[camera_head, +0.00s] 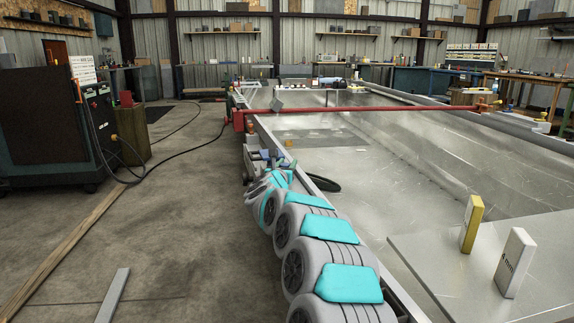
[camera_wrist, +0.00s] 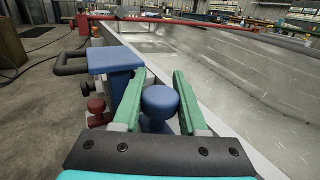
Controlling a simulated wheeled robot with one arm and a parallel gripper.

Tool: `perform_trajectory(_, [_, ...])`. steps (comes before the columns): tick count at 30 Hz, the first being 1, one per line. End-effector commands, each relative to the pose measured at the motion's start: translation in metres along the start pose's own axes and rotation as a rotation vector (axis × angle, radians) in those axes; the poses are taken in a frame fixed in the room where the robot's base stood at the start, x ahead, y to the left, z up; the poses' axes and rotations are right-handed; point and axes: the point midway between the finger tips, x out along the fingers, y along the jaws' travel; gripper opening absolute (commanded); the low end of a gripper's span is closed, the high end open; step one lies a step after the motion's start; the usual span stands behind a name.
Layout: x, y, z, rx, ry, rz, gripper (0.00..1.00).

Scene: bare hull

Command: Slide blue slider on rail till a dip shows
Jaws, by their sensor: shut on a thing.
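In the wrist view, the blue slider has a square block (camera_wrist: 115,60) on the left and a round blue knob (camera_wrist: 160,102) in the middle. My gripper (camera_wrist: 158,88) has green fingers on either side of the knob and is shut on it. A pale metal rail (camera_wrist: 152,62) runs along the hull's edge, away from me. In the head view, my gripper (camera_head: 279,162) is small at the end of my arm, beside the rail (camera_head: 268,135). The slider is mostly hidden there by the arm and fingers.
A red beam (camera_head: 370,109) crosses the hull (camera_head: 440,150) farther along. A yellow block (camera_head: 471,224) and a white block (camera_head: 514,262) stand on a plate at the right. A dark cabinet (camera_head: 45,125) stands at the left. The floor between is mostly clear.

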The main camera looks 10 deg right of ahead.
Motion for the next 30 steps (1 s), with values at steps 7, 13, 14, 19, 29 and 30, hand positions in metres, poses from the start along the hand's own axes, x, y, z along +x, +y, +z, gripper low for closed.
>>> perform_trajectory(7, [0.0000,0.0000,0.0000,0.000,0.000,0.000,0.00])
perform_trajectory(13, [0.0000,0.0000,0.0001,0.000,0.000,0.000,0.00])
perform_trajectory(14, [0.0000,0.0000,0.0001,0.000,0.000,0.000,0.00])
perform_trajectory(19, [0.0000,0.0000,0.0001,0.000,0.000,0.000,0.00])
perform_trajectory(29, [0.0000,0.0000,0.0001,0.000,0.000,0.000,0.00])
perform_trajectory(30, [0.0000,0.0000,0.0001,0.000,0.000,0.000,0.00])
